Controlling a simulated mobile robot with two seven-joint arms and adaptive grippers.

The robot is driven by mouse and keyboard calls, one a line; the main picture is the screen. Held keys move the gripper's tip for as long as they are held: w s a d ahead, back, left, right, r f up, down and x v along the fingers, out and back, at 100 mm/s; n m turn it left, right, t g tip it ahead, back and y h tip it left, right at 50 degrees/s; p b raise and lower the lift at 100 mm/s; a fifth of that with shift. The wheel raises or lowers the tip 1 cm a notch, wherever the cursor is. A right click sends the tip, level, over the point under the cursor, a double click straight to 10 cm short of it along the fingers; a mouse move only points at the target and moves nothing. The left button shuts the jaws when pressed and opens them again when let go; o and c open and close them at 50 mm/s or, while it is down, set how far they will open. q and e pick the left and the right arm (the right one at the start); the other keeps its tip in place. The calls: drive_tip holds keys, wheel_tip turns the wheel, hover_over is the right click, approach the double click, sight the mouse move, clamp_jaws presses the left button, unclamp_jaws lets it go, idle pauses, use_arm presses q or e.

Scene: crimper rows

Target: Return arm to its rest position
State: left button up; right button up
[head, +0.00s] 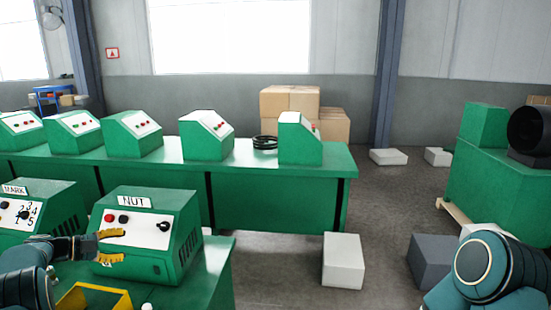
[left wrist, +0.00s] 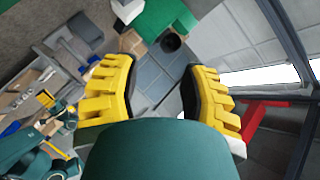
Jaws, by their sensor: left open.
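My left gripper (head: 112,246) comes in from the left in the head view, with its yellow fingers spread in front of the green machine labelled NUT (head: 150,232). In the left wrist view the same gripper (left wrist: 160,95) is open, and nothing lies between its yellow finger pads. I cannot tell whether a finger touches the machine's front. My right arm (head: 490,270) shows at the lower right as a dark teal rounded link. Its gripper is out of view.
A green machine labelled MARK (head: 30,212) stands left of the NUT machine. A yellow-edged bin (head: 95,298) is below my left gripper. A far green bench (head: 275,200) carries several machines. A white block (head: 343,260) and a grey block (head: 432,260) stand on the floor.

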use_arm(q)
drive_tip(key=w+d+f+n+t+y, duration=0.4)
drive_tip(key=d+f+n+t+y, duration=0.2)
drive_tip(key=d+f+n, duration=0.65)
drive_tip(key=s+d+f+n+g+y, duration=0.2)
drive_tip(key=s+d+f+n+g, duration=0.2)
drive_tip(key=s+d+f+n, duration=0.65)
drive_tip(key=s+d+f+g+b, duration=0.1)
drive_tip(key=s+d+f+g, duration=0.2)
drive_tip(key=s+d, duration=0.4)
drive_tip(key=s+d+f+g+b, duration=0.2)
drive_tip(key=s+d+g, duration=0.4)
drive_tip(key=s, duration=1.2)
drive_tip(key=shift+d+f+h+b, duration=0.3)
drive_tip(key=shift+d+f+h, duration=0.1)
drive_tip(key=shift+d+f, duration=0.35)
use_arm(e)
drive_tip(key=f, duration=0.3)
drive_tip(key=shift+s+a+f, duration=0.1)
drive_tip(key=shift+s+f, duration=0.1)
drive_tip(key=shift+f, duration=0.2)
use_arm(q)
drive_tip(key=shift+s+d+r, duration=0.1)
